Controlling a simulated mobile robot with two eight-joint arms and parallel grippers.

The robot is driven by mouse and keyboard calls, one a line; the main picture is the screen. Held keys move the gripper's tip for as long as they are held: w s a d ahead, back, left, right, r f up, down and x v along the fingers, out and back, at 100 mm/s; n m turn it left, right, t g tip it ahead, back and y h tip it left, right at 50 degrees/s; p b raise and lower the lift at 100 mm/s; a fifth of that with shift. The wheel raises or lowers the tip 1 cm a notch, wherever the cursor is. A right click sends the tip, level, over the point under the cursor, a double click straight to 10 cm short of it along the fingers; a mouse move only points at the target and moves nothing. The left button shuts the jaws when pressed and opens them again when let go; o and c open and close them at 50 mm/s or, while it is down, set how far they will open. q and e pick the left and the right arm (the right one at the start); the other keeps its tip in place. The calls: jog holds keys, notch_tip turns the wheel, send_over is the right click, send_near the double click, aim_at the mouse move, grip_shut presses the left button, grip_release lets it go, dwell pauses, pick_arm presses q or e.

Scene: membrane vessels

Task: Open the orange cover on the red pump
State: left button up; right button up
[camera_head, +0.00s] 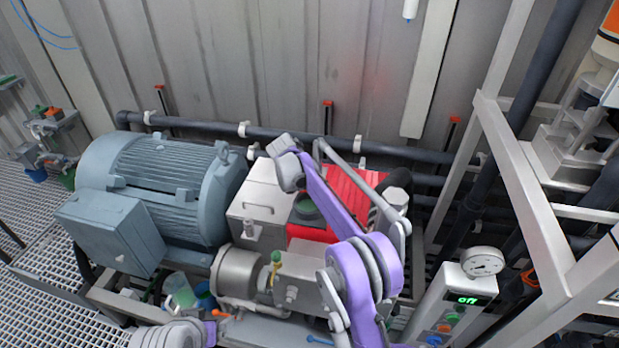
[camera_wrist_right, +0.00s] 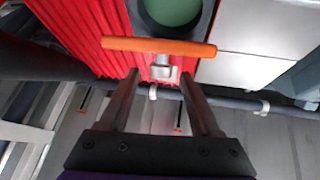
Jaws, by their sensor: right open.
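The red pump (camera_head: 352,187) stands in the middle of the head view, partly behind my right arm. In the right wrist view its red ribbed body (camera_wrist_right: 80,25) fills the upper left. An orange bar (camera_wrist_right: 130,44) on a short grey stem lies across it, below a green disc (camera_wrist_right: 172,10) in a dark ring. It looks like the cover's handle; I cannot make out a separate orange cover. My right gripper (camera_wrist_right: 159,77) is open and empty. Its fingertips are just short of the bar, one each side of the stem's line. The head view does not show the fingers clearly.
A large grey-blue motor (camera_head: 160,185) stands left of the pump, with a grey metal box (camera_head: 262,200) between. Dark pipes (camera_head: 290,137) run along the wall behind. A control box (camera_head: 455,300) with a gauge and a white frame (camera_head: 520,170) stand at right.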

jog(key=v, duration=1)
jog(key=shift+s+a+r, duration=0.15)
jog(key=shift+a+r, duration=0.05)
jog(key=shift+r, duration=0.15)
